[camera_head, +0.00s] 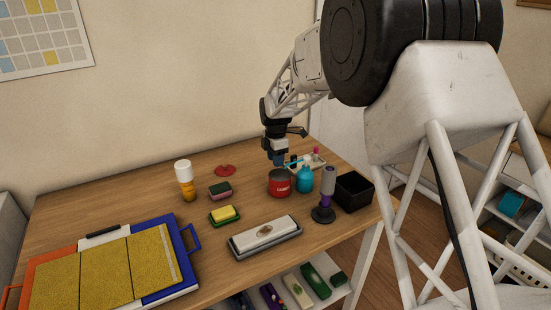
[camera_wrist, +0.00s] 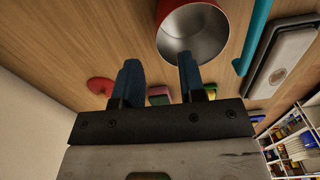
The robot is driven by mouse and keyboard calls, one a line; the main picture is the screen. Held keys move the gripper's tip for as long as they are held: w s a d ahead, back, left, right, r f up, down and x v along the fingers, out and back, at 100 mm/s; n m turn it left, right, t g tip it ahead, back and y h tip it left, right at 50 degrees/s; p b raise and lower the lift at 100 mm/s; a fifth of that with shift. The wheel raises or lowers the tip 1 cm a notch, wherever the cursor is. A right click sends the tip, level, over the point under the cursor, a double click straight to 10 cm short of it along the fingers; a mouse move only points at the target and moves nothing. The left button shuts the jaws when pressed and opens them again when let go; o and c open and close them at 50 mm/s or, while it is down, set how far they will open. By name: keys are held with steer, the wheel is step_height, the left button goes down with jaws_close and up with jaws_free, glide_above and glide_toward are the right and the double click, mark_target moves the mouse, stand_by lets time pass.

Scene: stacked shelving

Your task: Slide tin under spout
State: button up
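The red tin (camera_head: 279,190) stands upright on the table, with a label on its side. In the wrist view the tin (camera_wrist: 166,12) shows its open top and bare metal inside, apparently empty. A teal pump bottle (camera_head: 304,181) stands just right of the tin, its spout (camera_head: 292,163) pointing left toward my gripper. A teal bar in the wrist view (camera_wrist: 257,35), right of the tin, looks like this spout. My gripper (camera_head: 278,163) points down at the tin's far side. Its blue fingers (camera_wrist: 158,66) are apart with nothing between them; whether one touches the tin is unclear.
A grey tray (camera_head: 240,251) lies in front, sponges (camera_head: 220,189) and a white-capped bottle (camera_head: 187,188) left. A red disc (camera_head: 225,170) lies behind. Bare table separates these.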

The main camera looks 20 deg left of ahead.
mark_target(275, 175)
steer(key=shift+f, duration=0.1)
steer(key=shift+f, duration=3.8)
steer(key=shift+c, duration=0.3)
jaws_close()
